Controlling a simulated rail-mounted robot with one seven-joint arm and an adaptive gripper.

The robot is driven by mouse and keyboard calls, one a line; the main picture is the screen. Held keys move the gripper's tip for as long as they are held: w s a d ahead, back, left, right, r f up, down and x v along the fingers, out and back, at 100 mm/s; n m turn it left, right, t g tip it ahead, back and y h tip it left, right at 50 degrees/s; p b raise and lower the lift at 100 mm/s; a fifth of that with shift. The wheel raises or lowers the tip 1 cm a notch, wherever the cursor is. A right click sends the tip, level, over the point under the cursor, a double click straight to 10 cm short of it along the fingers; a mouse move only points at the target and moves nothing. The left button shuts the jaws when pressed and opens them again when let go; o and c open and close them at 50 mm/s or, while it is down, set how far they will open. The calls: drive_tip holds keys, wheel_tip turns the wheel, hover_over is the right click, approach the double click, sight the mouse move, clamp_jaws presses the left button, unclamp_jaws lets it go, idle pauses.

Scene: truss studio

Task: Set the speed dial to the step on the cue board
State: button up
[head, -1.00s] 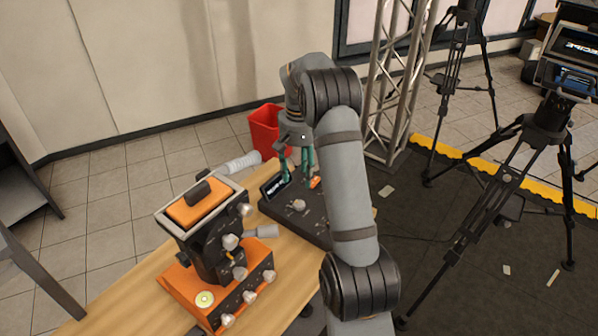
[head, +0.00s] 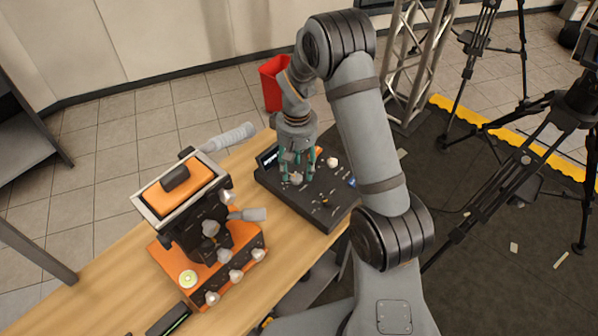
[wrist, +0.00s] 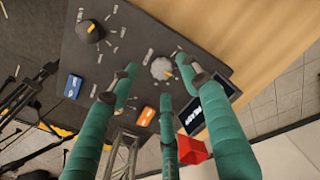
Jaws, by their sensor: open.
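A dark control box (head: 333,213) lies on the wooden table, with a small lit display (head: 267,157) at its far left corner. My gripper (head: 298,176) has open teal fingers and points down over the box's left part. A grey dial (wrist: 162,68) with an orange pointer shows between and just beyond the fingertips in the wrist view; I cannot tell whether they touch it. A second dial (wrist: 90,30) with an orange pointer and marks around it sits further off. Labels are too small to read, so I cannot tell which dial is for speed. No clear cue board shows now.
An orange and black machine (head: 207,235) with several pale knobs stands left of the box. The box also bears a blue switch (wrist: 73,86) and an orange switch (wrist: 147,116). A red bin (head: 272,84) stands behind; tripods and a truss (head: 415,65) are at right.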

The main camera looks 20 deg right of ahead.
sight(298, 180)
drive_tip(key=shift+f, duration=1.65)
drive_tip(key=shift+c, duration=0.6)
drive_tip(key=shift+s, duration=0.1)
drive_tip(key=c, duration=1)
drive_tip(key=shift+f+n, duration=0.25)
drive_tip(key=shift+n, duration=0.15)
drive_tip(key=shift+r+n+b, duration=0.1)
drive_tip(key=shift+n+b, duration=0.4)
drive_tip(key=shift+n, duration=0.2)
drive_tip(key=shift+s, duration=0.1)
